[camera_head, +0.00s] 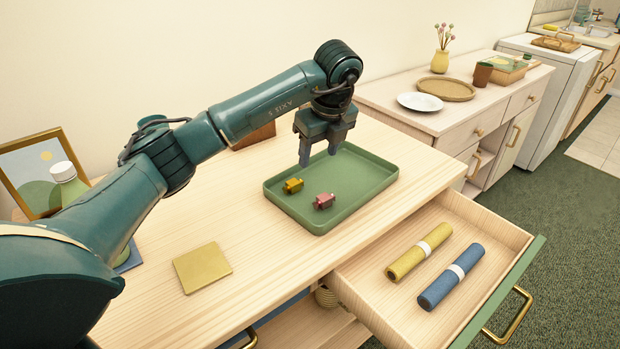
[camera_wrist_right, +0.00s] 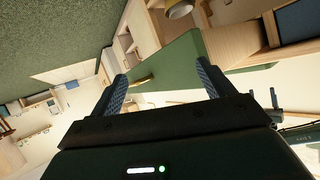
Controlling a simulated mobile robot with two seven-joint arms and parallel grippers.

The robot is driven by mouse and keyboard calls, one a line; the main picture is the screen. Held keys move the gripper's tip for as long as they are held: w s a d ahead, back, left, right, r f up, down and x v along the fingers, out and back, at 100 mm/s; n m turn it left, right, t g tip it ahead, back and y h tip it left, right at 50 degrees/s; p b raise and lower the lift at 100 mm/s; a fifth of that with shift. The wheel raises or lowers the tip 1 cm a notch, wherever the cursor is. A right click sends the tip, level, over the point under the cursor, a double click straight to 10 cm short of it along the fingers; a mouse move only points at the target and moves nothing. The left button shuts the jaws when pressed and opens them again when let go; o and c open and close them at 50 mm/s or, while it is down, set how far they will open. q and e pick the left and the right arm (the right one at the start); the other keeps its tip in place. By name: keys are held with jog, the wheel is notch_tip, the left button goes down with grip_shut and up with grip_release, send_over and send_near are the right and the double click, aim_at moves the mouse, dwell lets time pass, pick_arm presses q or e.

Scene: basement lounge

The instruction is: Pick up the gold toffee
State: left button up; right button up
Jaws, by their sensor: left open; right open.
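A gold toffee (camera_head: 293,185) lies in the green tray (camera_head: 345,217) near its left side in the head view. A pink toffee (camera_head: 324,201) lies in the same tray, to the right of the gold one and nearer to me. My left gripper (camera_head: 318,157) is open and points down above the far part of the tray, beyond the gold toffee, with nothing between its fingers. My right gripper (camera_wrist_right: 162,88) shows only in its own wrist view. It is open and empty, facing the room with the green drawer front in view.
An open drawer (camera_head: 364,293) juts out at the right, holding a yellow roll (camera_head: 418,252) and a blue roll (camera_head: 451,277). A gold square (camera_head: 202,267) lies on the tabletop.

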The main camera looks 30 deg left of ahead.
pick_arm(q)
jog(key=a+n+y, duration=0.1)
jog(key=a+y, duration=0.1)
jog(key=a, duration=0.1)
send_near(293, 182)
jog(key=shift+x, duration=1.05)
jog(key=x, duration=0.6)
jog(key=shift+a+f, duration=0.1)
jog(key=shift+f, duration=0.1)
jog(key=c, duration=1)
